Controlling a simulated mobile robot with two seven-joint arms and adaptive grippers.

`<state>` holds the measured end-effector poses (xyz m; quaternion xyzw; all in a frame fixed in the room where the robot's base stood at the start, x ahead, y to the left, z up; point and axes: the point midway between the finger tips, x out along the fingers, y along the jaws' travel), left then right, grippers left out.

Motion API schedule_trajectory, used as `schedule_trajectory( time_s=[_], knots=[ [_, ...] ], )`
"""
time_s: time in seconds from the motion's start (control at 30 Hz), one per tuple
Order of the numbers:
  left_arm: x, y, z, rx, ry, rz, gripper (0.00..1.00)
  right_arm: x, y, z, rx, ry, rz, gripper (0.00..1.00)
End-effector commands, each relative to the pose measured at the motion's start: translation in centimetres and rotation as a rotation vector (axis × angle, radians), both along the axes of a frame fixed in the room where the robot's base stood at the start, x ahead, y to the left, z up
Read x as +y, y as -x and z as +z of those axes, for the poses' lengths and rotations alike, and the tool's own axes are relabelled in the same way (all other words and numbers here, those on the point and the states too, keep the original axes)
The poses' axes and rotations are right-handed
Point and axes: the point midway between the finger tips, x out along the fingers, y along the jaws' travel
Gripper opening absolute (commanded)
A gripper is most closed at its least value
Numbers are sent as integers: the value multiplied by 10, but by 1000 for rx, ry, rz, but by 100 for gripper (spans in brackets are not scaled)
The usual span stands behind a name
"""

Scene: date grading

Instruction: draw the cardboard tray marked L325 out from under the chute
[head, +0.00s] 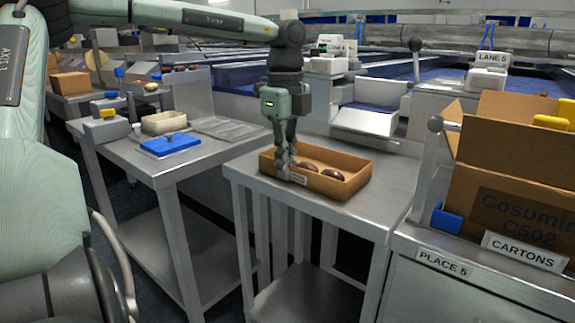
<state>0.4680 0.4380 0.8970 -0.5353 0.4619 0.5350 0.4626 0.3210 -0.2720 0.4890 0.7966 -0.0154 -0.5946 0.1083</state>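The brown cardboard tray (334,187) sits on a small steel table in the head view, with several dark dates inside. A small white label is on its near wall, too small to read. My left gripper (283,168) points down at the tray's near left wall. Its fingers are close together on the wall, apparently pinching it, and partly cover the label's side. The grey-white chute (365,120) is behind the tray, and the tray stands in front of it, not beneath its lip. My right gripper is out of view.
The steel table (385,200) has bare top around the tray. Left of it, across a gap, a second steel table (150,178) holds a blue-lidded item (170,145) and clear trays. At right, an open carton (505,200) stands by the PLACE 5 and CARTONS signs.

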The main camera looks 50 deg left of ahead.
Motion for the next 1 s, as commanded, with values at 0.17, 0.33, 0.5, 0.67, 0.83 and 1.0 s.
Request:
schedule_trajectory(
  time_s=[0.17, 0.33, 0.5, 0.67, 0.83, 1.0],
  knots=[
    [0, 0, 0, -1, 0, 0, 0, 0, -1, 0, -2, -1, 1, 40],
    [0, 0, 0, 0, 0, 1, 21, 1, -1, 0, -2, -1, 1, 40],
    [0, 0, 0, 0, 0, 1, 29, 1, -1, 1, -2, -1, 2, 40],
    [0, 0, 0, 0, 0, 1, 29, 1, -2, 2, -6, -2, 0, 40],
    [0, -1, 12, -2, -2, 2, 29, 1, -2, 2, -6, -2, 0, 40],
    [0, -1, 46, -5, -4, 3, 29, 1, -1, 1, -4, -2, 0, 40]
  ],
)
